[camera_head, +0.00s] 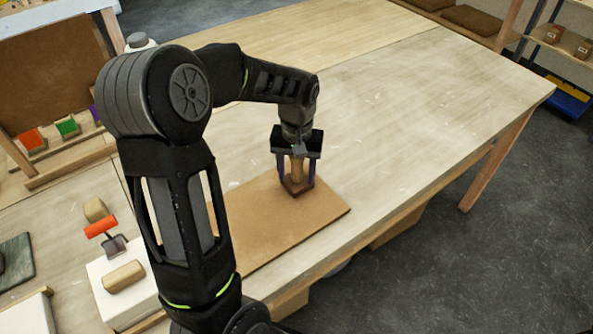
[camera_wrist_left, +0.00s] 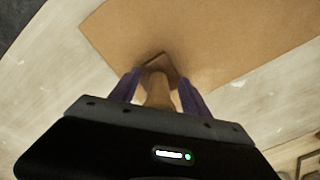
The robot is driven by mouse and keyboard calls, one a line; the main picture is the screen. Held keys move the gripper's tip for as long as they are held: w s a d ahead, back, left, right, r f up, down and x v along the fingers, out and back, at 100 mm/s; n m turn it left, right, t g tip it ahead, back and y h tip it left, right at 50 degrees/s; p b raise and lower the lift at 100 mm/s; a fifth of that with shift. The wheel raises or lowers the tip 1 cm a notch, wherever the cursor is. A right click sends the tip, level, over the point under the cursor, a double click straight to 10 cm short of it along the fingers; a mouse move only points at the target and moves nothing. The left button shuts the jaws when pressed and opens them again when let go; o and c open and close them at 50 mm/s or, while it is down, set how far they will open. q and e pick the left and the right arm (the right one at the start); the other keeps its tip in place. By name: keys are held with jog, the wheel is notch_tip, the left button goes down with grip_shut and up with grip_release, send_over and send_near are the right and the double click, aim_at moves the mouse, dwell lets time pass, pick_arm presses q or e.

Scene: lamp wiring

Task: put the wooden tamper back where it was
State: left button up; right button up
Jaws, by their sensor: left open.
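The wooden tamper (camera_head: 297,178) stands upright near the right end of a brown board (camera_head: 262,222) on the table. It has a light wooden handle and a darker square foot. My left gripper (camera_head: 296,180) points down over it, with its purple fingers on either side of the handle. The gripper is open; whether a finger touches the handle cannot be told. In the left wrist view the tamper (camera_wrist_left: 157,85) shows between the two fingers (camera_wrist_left: 157,88), its foot on the board (camera_wrist_left: 215,40). My right gripper is not in view.
At the left are a white block (camera_head: 130,297) with a wooden piece (camera_head: 124,277) on it, an orange-handled tool (camera_head: 102,227) and a rack with coloured blocks (camera_head: 67,127). The table (camera_head: 400,110) is clear behind and right of the board.

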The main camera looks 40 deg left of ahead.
pick_arm(q)
jog(key=shift+r, duration=0.15)
notch_tip(320, 180, up, 12)
jog(key=shift+r+b, duration=0.1)
jog(key=shift+b, duration=0.4)
jog(key=shift+d, duration=0.1)
dwell(0.5)
